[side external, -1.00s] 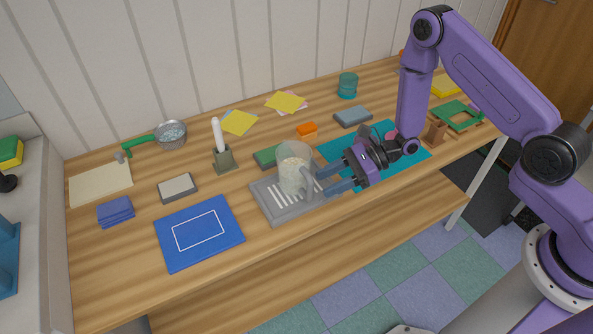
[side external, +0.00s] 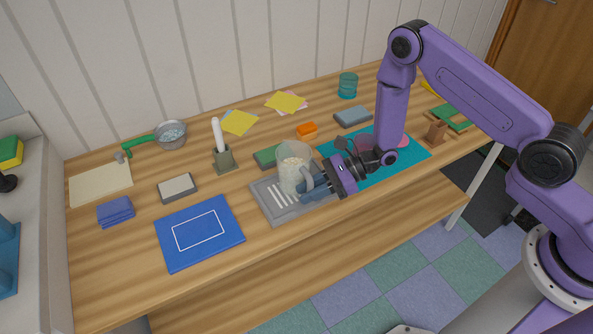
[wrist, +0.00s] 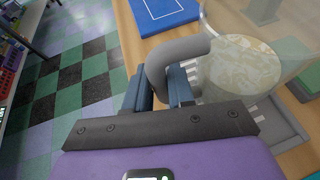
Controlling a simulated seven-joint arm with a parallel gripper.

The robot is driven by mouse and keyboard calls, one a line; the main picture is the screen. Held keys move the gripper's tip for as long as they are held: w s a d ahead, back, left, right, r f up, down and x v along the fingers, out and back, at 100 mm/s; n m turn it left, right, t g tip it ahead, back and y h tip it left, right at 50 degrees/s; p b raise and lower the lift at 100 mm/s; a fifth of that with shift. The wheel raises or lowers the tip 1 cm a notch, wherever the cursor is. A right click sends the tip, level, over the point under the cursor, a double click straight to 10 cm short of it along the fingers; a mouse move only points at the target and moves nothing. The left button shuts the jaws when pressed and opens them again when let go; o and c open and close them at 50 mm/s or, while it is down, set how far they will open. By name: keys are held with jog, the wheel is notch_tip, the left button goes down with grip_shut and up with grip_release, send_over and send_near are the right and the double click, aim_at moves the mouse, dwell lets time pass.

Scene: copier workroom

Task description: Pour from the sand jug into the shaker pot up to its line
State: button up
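The sand jug (side external: 293,158) is a clear vessel with a grey handle and pale grains inside. It stands upright on a grey striped tray (side external: 268,200). My gripper (side external: 309,190) is at the jug's handle side. In the wrist view, the two blue fingers (wrist: 160,88) lie close on either side of the grey handle (wrist: 180,50) and appear shut on it. The jug's pale contents (wrist: 240,68) show at the right there. I cannot make out the shaker pot or its line for certain; my arm covers part of the teal mat (side external: 415,153).
A blue board (side external: 188,256) with a white outline lies left of the tray. A grey stand with a white upright piece (side external: 222,158) and a green block (side external: 266,157) are near the jug. A teal cup (side external: 347,86) stands at the back. A wooden holder (side external: 435,131) is at the right.

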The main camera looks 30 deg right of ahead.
aim_at(312, 177)
grip_shut()
jog(key=shift+r, duration=2.5)
jog(key=shift+d, duration=0.15)
jog(key=s+d+r+m+t+h, duration=0.1)
jog(key=s+d+m+t, duration=0.1)
jog(key=d, duration=0.6)
jog(key=s+d+r+m+t+h, duration=0.1)
jog(key=s+d+r+m+t, duration=0.1)
jog(key=d, duration=0.7)
jog(key=shift+s+m+t, duration=0.3)
jog(key=shift+s, duration=0.2)
jog(key=shift+r, duration=0.15)
